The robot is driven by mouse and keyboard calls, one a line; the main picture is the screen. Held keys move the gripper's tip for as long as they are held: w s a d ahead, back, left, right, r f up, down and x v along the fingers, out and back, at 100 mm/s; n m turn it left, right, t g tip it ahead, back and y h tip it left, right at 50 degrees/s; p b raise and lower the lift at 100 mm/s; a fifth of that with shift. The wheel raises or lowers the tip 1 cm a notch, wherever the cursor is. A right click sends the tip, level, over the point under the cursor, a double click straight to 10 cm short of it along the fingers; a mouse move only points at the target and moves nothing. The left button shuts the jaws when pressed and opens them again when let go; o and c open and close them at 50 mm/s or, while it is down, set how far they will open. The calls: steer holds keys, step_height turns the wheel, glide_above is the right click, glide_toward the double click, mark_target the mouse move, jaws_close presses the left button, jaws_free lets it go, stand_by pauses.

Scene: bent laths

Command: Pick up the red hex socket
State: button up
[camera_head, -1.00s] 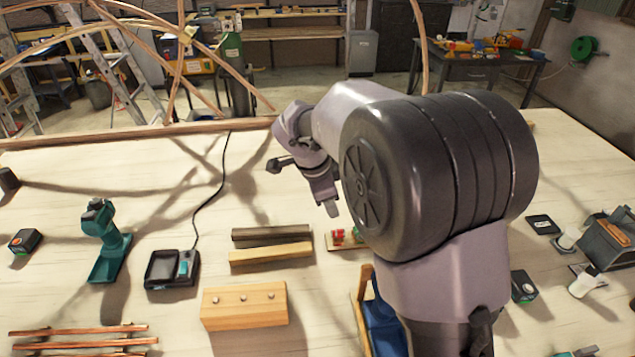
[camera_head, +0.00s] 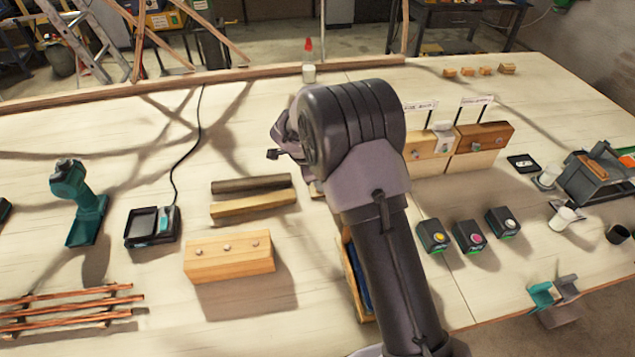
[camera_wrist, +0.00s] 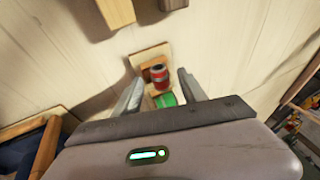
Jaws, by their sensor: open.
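In the wrist view the red hex socket (camera_wrist: 159,74) stands on a small wooden holder (camera_wrist: 147,63). It has a dark, round top. A green socket (camera_wrist: 166,100) is beside it, nearer my gripper's body. My gripper (camera_wrist: 160,82) is open, with one grey finger on each side of the red socket. I cannot tell the height gap between the fingertips and the socket. Nothing is visibly held. In the head view my arm hides the gripper and the red socket.
A dark wood bar (camera_head: 252,184) and a light bar (camera_head: 253,203) lie left of my arm. A wooden block with several studs (camera_head: 230,258) is nearer. A blue-lined wooden box (camera_head: 355,275) is close to my arm. Three black boxes with coloured buttons (camera_head: 468,236) stand to the right.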

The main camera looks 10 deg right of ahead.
steer(key=shift+w+d+f, duration=0.1)
steer(key=shift+w+f, duration=0.1)
steer(key=shift+f, duration=0.25)
steer(key=shift+r, duration=0.1)
steer(key=shift+c, duration=0.7)
jaws_close()
